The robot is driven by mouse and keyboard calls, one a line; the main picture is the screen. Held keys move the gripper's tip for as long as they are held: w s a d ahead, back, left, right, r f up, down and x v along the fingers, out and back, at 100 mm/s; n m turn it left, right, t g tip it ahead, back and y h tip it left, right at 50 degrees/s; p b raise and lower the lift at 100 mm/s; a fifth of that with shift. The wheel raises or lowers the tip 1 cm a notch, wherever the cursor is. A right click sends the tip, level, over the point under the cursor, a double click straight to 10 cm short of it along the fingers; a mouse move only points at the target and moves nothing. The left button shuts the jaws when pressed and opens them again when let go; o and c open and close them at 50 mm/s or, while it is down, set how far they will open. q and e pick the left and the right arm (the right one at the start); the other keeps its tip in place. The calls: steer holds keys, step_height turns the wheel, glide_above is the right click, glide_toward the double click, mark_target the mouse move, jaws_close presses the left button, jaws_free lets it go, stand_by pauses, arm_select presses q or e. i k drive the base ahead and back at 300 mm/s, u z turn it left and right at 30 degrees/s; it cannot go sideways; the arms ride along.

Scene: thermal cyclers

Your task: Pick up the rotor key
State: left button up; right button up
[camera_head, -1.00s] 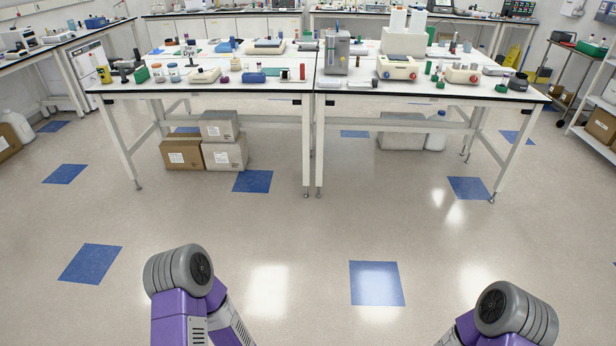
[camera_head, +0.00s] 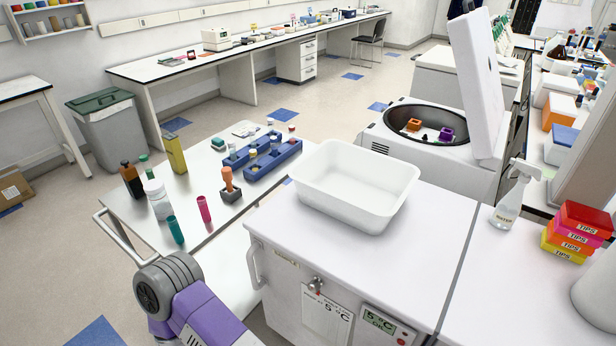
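An orange-handled tool (camera_head: 228,179), which looks like the rotor key, stands upright in a small dark grey block (camera_head: 229,195) on the white cart top at left centre. An open centrifuge (camera_head: 437,150) stands at the upper right, its lid raised, with orange and purple pieces showing inside its dark bowl. Neither of my grippers is in view. Only a purple and grey part of my arm shows at the lower left, in front of the cart.
The cart (camera_head: 160,210) also holds bottles, pink and teal tubes, and blue racks (camera_head: 272,160). A white basin (camera_head: 355,186) sits on a white cabinet right of the cart. A spray bottle (camera_head: 511,198) and stacked tip boxes (camera_head: 577,232) stand at right.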

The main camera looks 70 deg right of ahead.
mark_target(226, 175)
steer(key=z, duration=1.35)
